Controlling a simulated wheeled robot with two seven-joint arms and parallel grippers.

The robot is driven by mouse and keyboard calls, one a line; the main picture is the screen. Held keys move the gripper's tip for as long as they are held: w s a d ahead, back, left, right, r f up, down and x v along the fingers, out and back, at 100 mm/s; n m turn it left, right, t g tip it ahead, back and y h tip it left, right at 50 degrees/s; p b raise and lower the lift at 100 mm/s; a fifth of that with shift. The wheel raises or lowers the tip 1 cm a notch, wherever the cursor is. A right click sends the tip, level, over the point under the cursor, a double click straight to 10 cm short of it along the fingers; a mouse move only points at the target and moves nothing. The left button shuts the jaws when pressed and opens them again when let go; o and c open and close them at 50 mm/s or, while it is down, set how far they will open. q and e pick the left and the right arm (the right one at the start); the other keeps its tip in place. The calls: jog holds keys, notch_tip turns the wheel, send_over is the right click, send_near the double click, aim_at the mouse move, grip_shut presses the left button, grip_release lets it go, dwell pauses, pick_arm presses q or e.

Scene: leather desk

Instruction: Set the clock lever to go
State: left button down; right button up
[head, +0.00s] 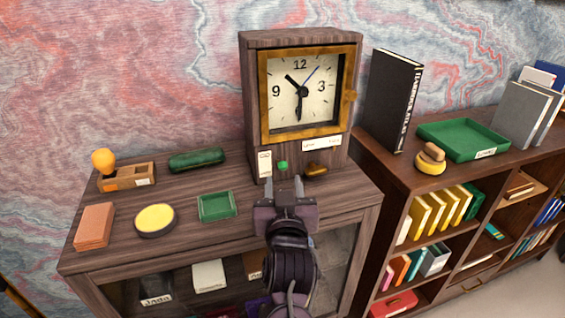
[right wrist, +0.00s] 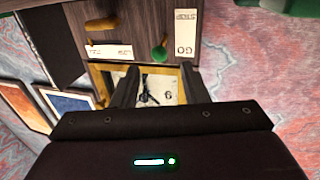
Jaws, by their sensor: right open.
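The clock (head: 249,95) is a tall wooden case with a gold-framed dial, standing on the left cabinet. Its lever has a green knob (head: 283,166) low on the front, beside a white label (head: 265,164). In the right wrist view, which is upside down, the green knob (right wrist: 159,53) is beside the STOP/GO label (right wrist: 185,34), about level with the GO end. I cannot tell the lever's exact setting. My right gripper (head: 285,184) is open and empty, just in front of the knob, its fingers pointing at the clock. My left gripper is out of view.
A brass knob (head: 316,169) sits right of the lever. On the cabinet top are a green tray (head: 217,207), a round yellow-topped tin (head: 155,219), a green case (head: 197,159) and a stamp holder (head: 126,177). A black book (head: 391,100) stands on the right shelf.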

aim_at(282, 165)
jog(key=shift+w+r+p, duration=0.15)
jog(key=shift+w+p, duration=0.05)
jog(key=shift+w, duration=0.45)
jog(key=shift+w+r+p, duration=0.15)
jog(key=shift+w, duration=0.45)
jog(key=shift+w+f, duration=0.15)
jog(key=shift+w, duration=1.1)
jog(key=shift+w+f+p, duration=0.1)
jog(key=shift+w+p, duration=0.2)
jog(key=shift+w, duration=0.15)
grip_shut()
jog(key=shift+a+r+p, duration=0.1)
jog(key=shift+r+p, duration=0.15)
jog(key=shift+p, duration=0.2)
jog(key=g+p, duration=0.1)
jog(key=p, duration=0.2)
jog(key=shift+r, duration=0.3)
jog(key=shift+w+f, duration=0.1)
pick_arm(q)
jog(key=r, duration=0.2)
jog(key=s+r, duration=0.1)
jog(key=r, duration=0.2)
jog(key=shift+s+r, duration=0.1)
pick_arm(e)
jog(key=shift+f, duration=0.1)
grip_release()
